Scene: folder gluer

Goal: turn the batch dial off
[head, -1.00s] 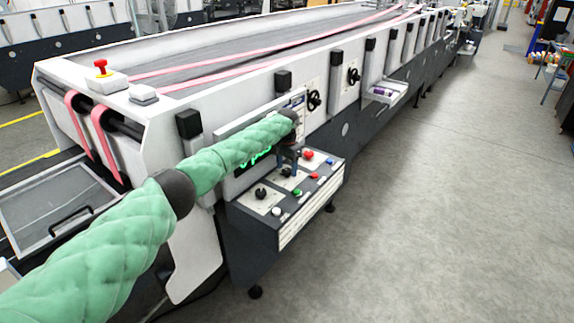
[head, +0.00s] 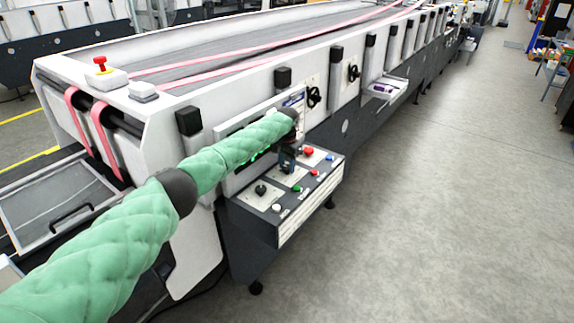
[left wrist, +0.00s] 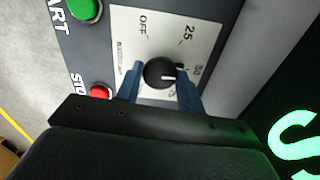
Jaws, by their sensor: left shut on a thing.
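The batch dial (left wrist: 158,72) is a round black knob with a white pointer line on a pale plate (left wrist: 135,25) marked OFF, 25, 50 and a partly hidden mark. The pointer lies toward the 50 side, away from OFF. My left gripper (left wrist: 161,77) has its blue fingers on either side of the knob and is shut on it. In the head view, my left gripper (head: 287,168) reaches down to the control panel (head: 286,222) and hides most of this dial. My right gripper is not in view.
A second black knob (head: 260,189) sits nearer on the panel. A green button (left wrist: 86,8) and a red button (left wrist: 101,92) are close to the dial plate. The lit display (left wrist: 295,145) stands beside my gripper. Open floor (head: 430,200) lies to the right.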

